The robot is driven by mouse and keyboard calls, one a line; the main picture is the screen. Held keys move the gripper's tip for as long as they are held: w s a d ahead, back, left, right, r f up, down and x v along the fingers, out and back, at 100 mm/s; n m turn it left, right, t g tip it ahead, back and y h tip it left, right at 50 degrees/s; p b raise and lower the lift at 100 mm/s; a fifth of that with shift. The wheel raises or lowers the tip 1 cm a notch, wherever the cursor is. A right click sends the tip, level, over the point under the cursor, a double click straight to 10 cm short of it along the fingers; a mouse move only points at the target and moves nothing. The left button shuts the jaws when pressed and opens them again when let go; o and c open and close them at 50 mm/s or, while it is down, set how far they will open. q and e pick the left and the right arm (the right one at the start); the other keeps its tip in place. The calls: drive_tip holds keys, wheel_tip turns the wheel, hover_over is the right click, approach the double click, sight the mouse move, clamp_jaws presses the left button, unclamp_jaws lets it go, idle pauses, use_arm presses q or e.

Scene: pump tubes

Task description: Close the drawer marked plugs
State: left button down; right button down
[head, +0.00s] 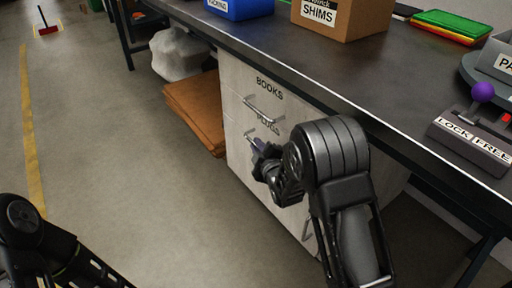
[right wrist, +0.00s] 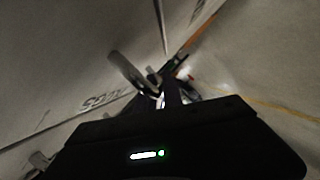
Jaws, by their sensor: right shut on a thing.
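The drawer marked plugs (head: 243,147) is the second one in a pale cabinet under the bench. Its label is partly covered by the handle of the drawer above. My right gripper (head: 257,146) is at the plugs drawer's metal handle (head: 248,135) and shut on it. In the right wrist view the gripper (right wrist: 168,92) shows dark against the drawer fronts. I cannot tell clearly how far the drawer stands out. My left arm shows at the lower left, but its gripper is out of view.
The books drawer (head: 258,92) is directly above. The bench top (head: 350,75) overhangs the cabinet and carries a shims box (head: 335,18) and a lock/free lever unit (head: 470,135). The floor (head: 110,150) farther left is clear.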

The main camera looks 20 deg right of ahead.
drive_tip(key=c, duration=1.5)
unclamp_jaws()
drive_tip(key=shift+d, duration=0.25)
drive_tip(key=p+v, duration=0.2)
drive_tip(key=v, duration=0.5)
drive_tip(key=shift+s+r+p, duration=0.15)
drive_tip(key=shift+s+p, duration=0.15)
drive_tip(key=shift+s, duration=0.1)
